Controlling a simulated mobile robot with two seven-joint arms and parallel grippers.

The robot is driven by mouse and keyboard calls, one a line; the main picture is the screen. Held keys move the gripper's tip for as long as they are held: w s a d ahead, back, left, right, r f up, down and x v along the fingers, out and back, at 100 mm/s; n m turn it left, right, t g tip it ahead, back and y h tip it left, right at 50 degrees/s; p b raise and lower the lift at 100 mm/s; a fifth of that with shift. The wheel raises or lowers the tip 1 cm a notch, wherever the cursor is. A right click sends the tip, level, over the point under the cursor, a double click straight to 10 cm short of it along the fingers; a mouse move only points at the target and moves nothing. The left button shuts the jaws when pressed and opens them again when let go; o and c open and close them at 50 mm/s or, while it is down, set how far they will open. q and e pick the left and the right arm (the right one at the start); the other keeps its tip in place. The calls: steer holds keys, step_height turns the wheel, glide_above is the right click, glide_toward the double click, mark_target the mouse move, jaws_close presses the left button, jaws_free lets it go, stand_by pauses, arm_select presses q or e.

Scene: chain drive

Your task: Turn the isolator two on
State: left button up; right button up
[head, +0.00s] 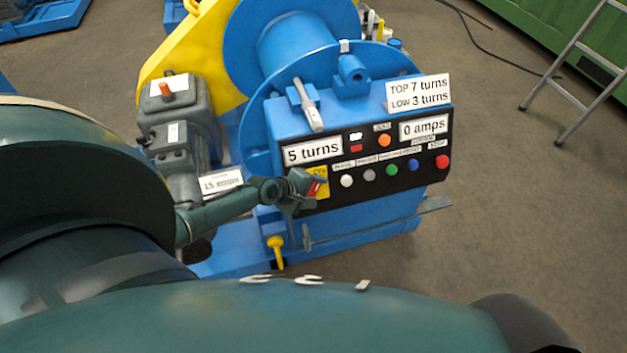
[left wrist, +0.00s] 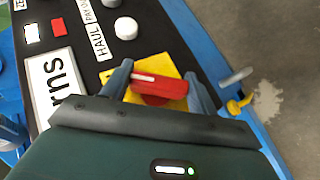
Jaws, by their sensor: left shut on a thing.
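The isolator is a red rotary handle (head: 316,187) on a yellow plate (head: 322,175), at the left end of the black control panel on the blue machine. The red handle (left wrist: 160,84) also shows in the left wrist view, with a white mark along it, on the yellow plate (left wrist: 150,62). My left gripper (head: 309,187) is shut on the handle, one finger at each end of it. I cannot read a number on the plate. My right gripper is not in view.
A grey motor (head: 180,115) stands left. A metal strip (head: 385,222) and yellow peg (head: 276,248) stick out below.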

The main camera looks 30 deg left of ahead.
arm_select(q)
steer(key=shift+m+g+y+p, duration=0.3)
steer(key=shift+m+g+p, duration=0.3)
steer(key=shift+g+p, duration=0.5)
steer(key=o, duration=1)
steer(key=v, duration=1.3)
steer(key=shift+s, duration=0.15)
